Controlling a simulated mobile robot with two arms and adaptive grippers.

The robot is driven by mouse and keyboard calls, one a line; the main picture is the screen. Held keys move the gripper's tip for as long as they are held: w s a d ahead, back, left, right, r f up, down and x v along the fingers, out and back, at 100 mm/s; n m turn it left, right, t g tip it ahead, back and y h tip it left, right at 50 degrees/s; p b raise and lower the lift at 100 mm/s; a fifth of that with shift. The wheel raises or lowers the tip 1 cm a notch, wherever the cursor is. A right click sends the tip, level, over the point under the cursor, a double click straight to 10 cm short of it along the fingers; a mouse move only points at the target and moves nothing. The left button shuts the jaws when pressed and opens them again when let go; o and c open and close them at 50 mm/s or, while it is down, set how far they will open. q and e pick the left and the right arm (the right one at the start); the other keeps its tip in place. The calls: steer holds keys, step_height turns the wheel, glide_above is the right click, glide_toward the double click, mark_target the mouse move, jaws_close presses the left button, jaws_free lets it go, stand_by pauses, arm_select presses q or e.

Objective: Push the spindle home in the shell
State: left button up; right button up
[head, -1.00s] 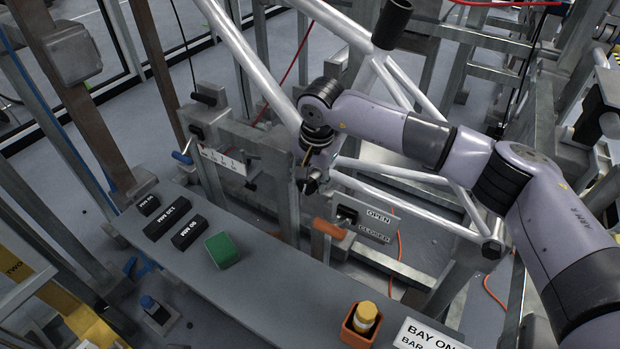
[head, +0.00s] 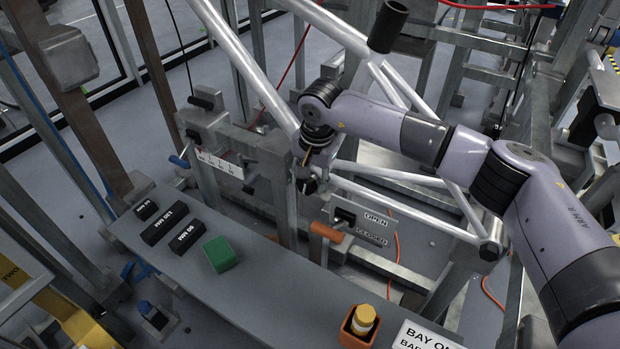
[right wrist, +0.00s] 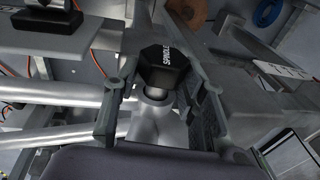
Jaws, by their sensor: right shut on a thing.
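The spindle (right wrist: 163,66) shows in the right wrist view as a black hexagonal head marked SPINDLE on a short pale shaft. My right gripper (right wrist: 157,85) has one finger on each side of it and is shut on it. Below the head, the shaft meets a grey metal tube end (right wrist: 150,120), which looks like the shell; I cannot tell how deep the shaft sits. In the head view my right gripper (head: 308,186) is at the frame tubes beside a grey upright, and the spindle is too small to make out there. My left gripper is not in view.
A grey bench (head: 270,300) holds black labelled blocks (head: 165,228), a green block (head: 220,253) and an orange holder with a yellow-topped piece (head: 361,322). An orange-handled lever (head: 327,232) sits by an OPEN/CLOSED plate (head: 372,228). Uprights and white tubes crowd the gripper.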

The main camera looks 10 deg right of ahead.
steer(key=shift+w+d+r, duration=0.15)
steer(key=shift+w, duration=0.05)
steer(key=o, duration=1)
steer(key=shift+w+d+r, duration=0.1)
steer(key=shift+o, duration=0.2)
steer(key=s+a+p, duration=0.1)
steer(key=s+a, duration=0.8)
steer(key=s, duration=0.3)
steer(key=shift+f+p, duration=0.3)
steer(key=shift+p, duration=0.1)
steer(key=shift+s, duration=0.15)
